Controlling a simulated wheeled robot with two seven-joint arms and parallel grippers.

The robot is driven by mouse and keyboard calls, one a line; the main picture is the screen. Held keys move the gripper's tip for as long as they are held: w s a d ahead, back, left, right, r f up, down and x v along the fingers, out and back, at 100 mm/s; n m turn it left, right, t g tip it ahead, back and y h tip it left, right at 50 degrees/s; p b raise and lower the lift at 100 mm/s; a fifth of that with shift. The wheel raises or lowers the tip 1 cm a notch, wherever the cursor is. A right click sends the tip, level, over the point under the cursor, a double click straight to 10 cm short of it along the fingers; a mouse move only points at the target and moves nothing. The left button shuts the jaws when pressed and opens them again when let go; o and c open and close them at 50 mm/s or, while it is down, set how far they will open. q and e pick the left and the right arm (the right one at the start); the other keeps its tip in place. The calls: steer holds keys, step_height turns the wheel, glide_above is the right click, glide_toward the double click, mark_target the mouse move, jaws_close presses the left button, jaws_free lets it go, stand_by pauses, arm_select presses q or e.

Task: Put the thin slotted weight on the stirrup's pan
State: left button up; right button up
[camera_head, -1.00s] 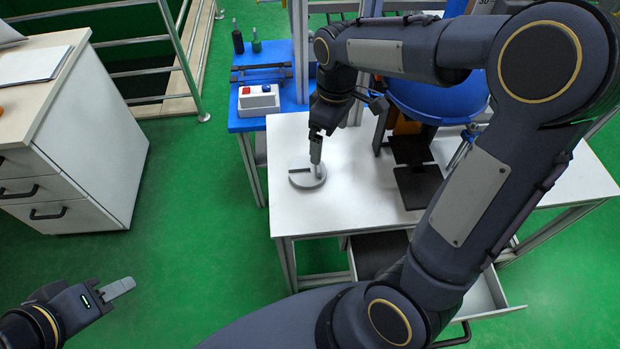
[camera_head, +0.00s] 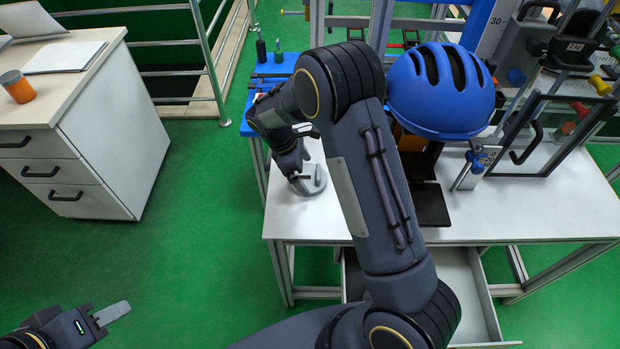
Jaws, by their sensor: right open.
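The slotted weight (camera_head: 311,190), a flat grey disc, lies on the white table (camera_head: 285,221) near its left end. My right gripper (camera_head: 307,178) is open, low over the disc from the upper left, with its fingers at the disc. The fingers hide part of the disc, and I cannot tell whether they touch it. My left gripper (camera_head: 112,313) is at the bottom left, over the green floor and away from the table. Its jaw opening does not show clearly. I cannot clearly make out the stirrup or its pan.
A blue helmet (camera_head: 440,90) stands right of my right arm, with dark plates (camera_head: 430,205) below it. A framed clear panel (camera_head: 555,140) is at the right. An open drawer (camera_head: 470,290) juts out below the table. A drawer cabinet (camera_head: 75,180) stands left.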

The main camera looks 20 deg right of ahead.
steer(key=shift+x, duration=0.85)
steer(key=shift+r, duration=0.1)
steer(key=shift+c, duration=0.4)
steer(key=shift+w, duration=0.1)
steer(key=c, duration=1.5)
steer(key=shift+r, duration=0.15)
